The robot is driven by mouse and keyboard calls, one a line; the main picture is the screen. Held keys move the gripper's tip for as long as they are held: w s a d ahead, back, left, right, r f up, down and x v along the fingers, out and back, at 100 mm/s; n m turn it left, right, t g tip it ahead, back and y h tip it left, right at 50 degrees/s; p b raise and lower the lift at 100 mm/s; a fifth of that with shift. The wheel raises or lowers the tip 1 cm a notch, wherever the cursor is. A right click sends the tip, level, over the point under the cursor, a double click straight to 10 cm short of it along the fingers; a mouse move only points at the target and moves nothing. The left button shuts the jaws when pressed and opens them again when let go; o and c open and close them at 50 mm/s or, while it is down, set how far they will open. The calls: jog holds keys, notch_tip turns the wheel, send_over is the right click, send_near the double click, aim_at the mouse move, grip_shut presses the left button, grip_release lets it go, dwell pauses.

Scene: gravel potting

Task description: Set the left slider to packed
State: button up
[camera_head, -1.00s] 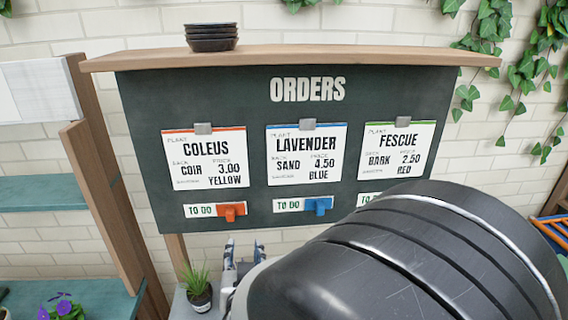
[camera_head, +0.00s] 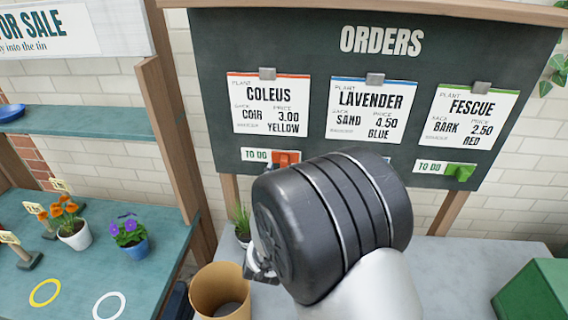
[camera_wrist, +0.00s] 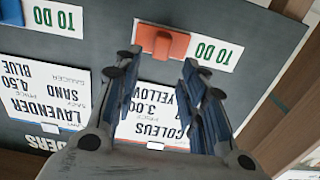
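The left slider (camera_head: 286,157) is an orange tab under the COLEUS card (camera_head: 267,104), at the right end of a white strip reading TO DO (camera_head: 255,155). The arm partly hides it in the head view. In the wrist view, which is upside down, the orange tab (camera_wrist: 163,42) lies just beyond the fingertips, with TO DO to its right. My gripper (camera_wrist: 160,66) is open and empty, its fingers apart on either side below the tab. I cannot tell whether a fingertip touches it. In the head view my arm hides most of the gripper.
The orders board (camera_head: 215,60) also carries the LAVENDER card (camera_head: 370,110), the FESCUE card (camera_head: 472,117) and a green slider (camera_head: 460,172). Below stand a small grass pot (camera_head: 242,230), a brown container (camera_head: 220,290) and a green box (camera_head: 535,292). A wooden post (camera_head: 175,150) stands left of the board.

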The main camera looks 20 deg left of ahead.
aim_at(283, 161)
jog(key=x, duration=0.6)
jog(key=shift+d, duration=0.1)
jog(key=shift+c, duration=0.3)
grip_shut()
dwell(0.4)
